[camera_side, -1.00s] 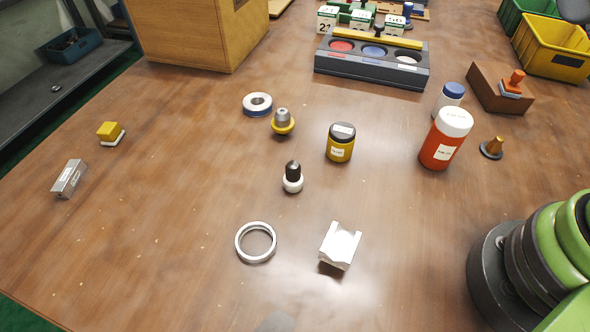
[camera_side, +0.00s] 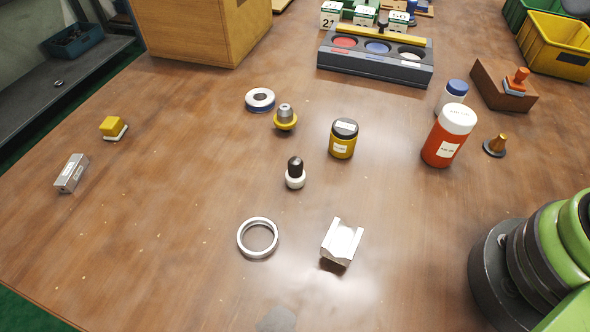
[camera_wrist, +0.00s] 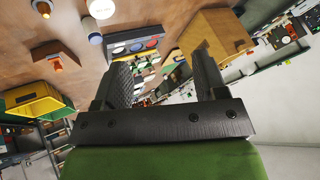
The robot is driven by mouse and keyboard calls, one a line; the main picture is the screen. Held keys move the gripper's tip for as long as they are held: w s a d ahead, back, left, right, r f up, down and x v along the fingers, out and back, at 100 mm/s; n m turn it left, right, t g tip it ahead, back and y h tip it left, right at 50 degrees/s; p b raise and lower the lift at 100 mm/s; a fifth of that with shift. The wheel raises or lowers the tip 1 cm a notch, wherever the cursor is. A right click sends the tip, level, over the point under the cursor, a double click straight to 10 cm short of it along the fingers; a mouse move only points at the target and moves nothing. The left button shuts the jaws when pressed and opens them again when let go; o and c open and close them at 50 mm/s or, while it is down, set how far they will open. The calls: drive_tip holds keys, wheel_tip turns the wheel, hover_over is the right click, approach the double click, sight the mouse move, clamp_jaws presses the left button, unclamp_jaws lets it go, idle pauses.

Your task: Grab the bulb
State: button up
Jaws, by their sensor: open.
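No glass bulb is plain to me. Two small bulb-like pieces stand on the table in the side view: a dark-capped piece with a white collar (camera_side: 295,173), and a grey-topped piece with a yellow collar (camera_side: 285,117). I cannot tell which one is the bulb. My gripper (camera_wrist: 163,62) shows in the wrist view with its two dark jaws wide apart and nothing between them. It points across the table toward the box and far shelving, and neither bulb-like piece shows clearly there. My gripper is outside the side view.
A metal ring (camera_side: 258,238) and a silver V-block (camera_side: 341,241) lie in front of the dark-capped piece. A yellow jar (camera_side: 343,139) and red bottle (camera_side: 448,137) stand to its right. A dark tray with coloured discs (camera_side: 374,67) is behind. The table's left middle is mostly bare.

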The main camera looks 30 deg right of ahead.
drive_tip(key=w+a+n+g, duration=0.1)
drive_tip(key=w+a+g, duration=0.15)
drive_tip(key=w, duration=0.45)
drive_tip(key=n+g+h, duration=0.2)
drive_tip(key=n+g, duration=0.3)
hover_over(295, 172)
drive_tip(key=d, duration=0.1)
drive_tip(key=f, duration=2.1)
drive_tip(key=shift+w, duration=0.2)
wheel_tip(295, 172, down, 5)
drive_tip(key=shift+r, duration=0.15)
drive_tip(key=shift+w+a+f, duration=0.1)
drive_tip(key=shift+w+f, duration=0.1)
drive_tip(key=shift+f, duration=1.15)
drive_tip(key=shift+w+a+f, duration=0.1)
drive_tip(key=shift+w+f, duration=0.05)
drive_tip(key=shift+f, duration=1.2)
drive_tip(key=c, duration=1)
